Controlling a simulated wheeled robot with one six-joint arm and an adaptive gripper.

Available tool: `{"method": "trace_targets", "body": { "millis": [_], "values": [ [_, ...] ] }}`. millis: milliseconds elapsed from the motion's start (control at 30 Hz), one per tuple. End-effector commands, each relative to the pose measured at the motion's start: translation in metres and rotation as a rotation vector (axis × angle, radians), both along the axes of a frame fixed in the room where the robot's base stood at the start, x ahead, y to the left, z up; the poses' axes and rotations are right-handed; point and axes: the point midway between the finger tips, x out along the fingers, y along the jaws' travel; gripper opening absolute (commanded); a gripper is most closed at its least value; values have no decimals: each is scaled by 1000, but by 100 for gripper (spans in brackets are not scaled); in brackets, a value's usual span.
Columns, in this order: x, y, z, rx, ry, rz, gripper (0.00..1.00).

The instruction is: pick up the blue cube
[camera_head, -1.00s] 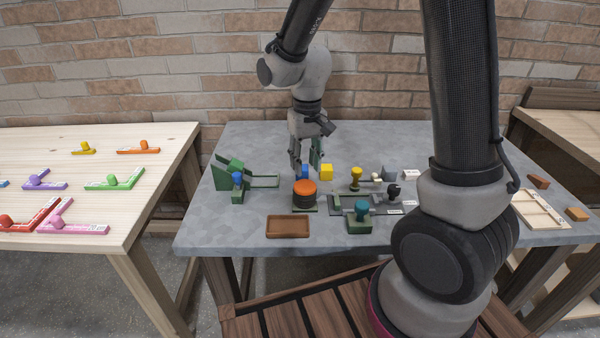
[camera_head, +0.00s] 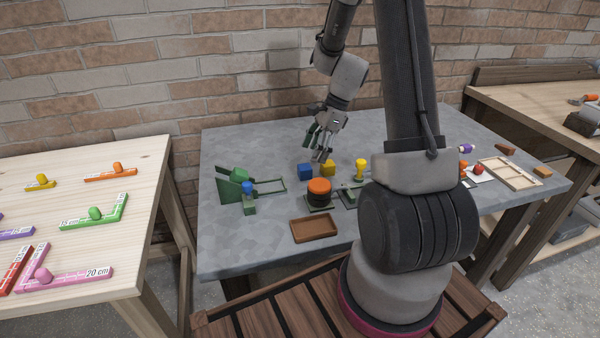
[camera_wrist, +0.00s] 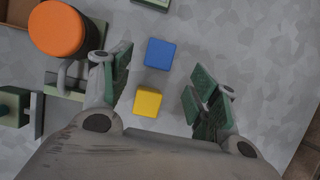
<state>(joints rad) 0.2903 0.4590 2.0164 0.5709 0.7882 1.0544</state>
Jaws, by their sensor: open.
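The blue cube (camera_head: 305,171) sits on the grey table (camera_head: 240,240), behind the orange-topped round object and to the left of the yellow cube (camera_head: 328,168). In the wrist view the blue cube (camera_wrist: 160,53) lies beyond the yellow cube (camera_wrist: 148,102), with a small gap between them. My gripper (camera_head: 316,152) is above the table, near the two cubes. In the wrist view my gripper (camera_wrist: 158,85) is open, its green-padded fingers on either side of the cubes' area. Nothing is between the pads in its grasp.
An orange-topped round object (camera_head: 319,190) stands close in front of the cubes. A green stand (camera_head: 237,185) is to the left, a brown tray (camera_head: 313,228) in front, a yellow knobbed piece (camera_head: 361,168) to the right. Bare table lies left of the tray.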

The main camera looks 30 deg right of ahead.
Motion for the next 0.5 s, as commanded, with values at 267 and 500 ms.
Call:
{"method": "trace_targets", "body": {
  "millis": [267, 500],
  "values": [
    [1, 15, -28, 0, 4, 5, 61],
    [4, 28, -58, -2, 1, 6, 61]
  ]
}}
